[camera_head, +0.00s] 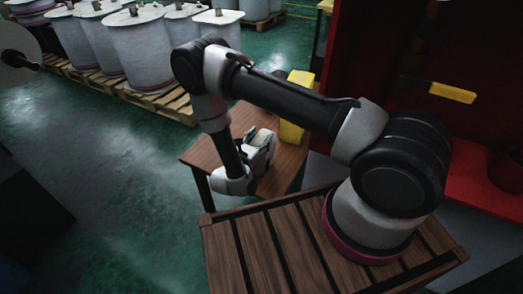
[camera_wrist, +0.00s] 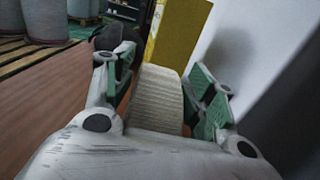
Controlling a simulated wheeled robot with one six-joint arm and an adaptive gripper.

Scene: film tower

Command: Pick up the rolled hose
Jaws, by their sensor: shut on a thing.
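The rolled hose (camera_wrist: 156,98) is a pale, ribbed roll standing on edge between the fingers in the wrist view. My gripper (camera_wrist: 158,92) is shut on it, with one green-padded finger on each side. In the head view my gripper (camera_head: 263,146) is low over the small brown wooden table (camera_head: 205,153), and the hose is mostly hidden by the gripper there. I cannot tell whether the hose still touches the table.
A yellow object (camera_head: 291,131) stands on the table just beyond my gripper; it also shows in the wrist view (camera_wrist: 178,30). A dark rounded thing (camera_wrist: 122,58) is behind the left finger. White drums (camera_head: 142,50) stand on pallets at the back left. The green floor between is clear.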

